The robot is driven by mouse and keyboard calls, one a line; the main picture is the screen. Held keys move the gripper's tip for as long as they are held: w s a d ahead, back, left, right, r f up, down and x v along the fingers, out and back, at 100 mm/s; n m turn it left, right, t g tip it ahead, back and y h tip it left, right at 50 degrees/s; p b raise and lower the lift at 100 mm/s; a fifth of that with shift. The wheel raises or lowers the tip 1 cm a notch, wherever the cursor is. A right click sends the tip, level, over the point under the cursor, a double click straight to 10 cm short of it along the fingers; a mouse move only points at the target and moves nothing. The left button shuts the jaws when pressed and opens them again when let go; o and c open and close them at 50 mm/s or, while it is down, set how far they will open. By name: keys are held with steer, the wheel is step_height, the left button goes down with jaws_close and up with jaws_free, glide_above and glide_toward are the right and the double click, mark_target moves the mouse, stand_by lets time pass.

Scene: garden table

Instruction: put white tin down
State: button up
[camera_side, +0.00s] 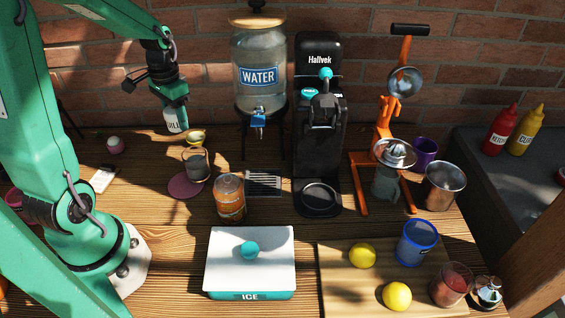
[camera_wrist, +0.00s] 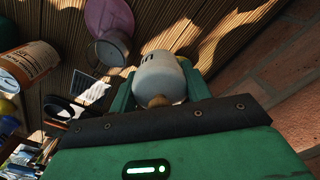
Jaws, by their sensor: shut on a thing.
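The white tin (camera_side: 176,121) has dark lettering, partly hidden, and hangs upright below my gripper (camera_side: 174,103) in the side view. It is near the back left of the table, in front of the brick wall. In the wrist view the white tin (camera_wrist: 158,72) sits between the two green fingers of my gripper (camera_wrist: 160,88), which are shut on it. From these views I cannot tell for sure whether its base touches the wooden table (camera_side: 150,235).
A metal cup (camera_side: 196,163) stands by a pink disc (camera_side: 181,190), with a small yellow item (camera_side: 196,136) behind. The water dispenser (camera_side: 258,52) stands right. Bare boards show around the pot.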

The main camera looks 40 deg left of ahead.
steer(key=w+d+r+m, duration=0.2)
steer(key=d+m, duration=0.3)
steer(key=d, duration=0.6)
steer(key=m, duration=1.2)
glide_above(347, 300)
step_height(347, 300, down, 4)
steer(key=r, duration=0.1)
steer(key=shift+f, duration=4.25)
steer(key=shift+f, duration=0.15)
steer(key=o, duration=1)
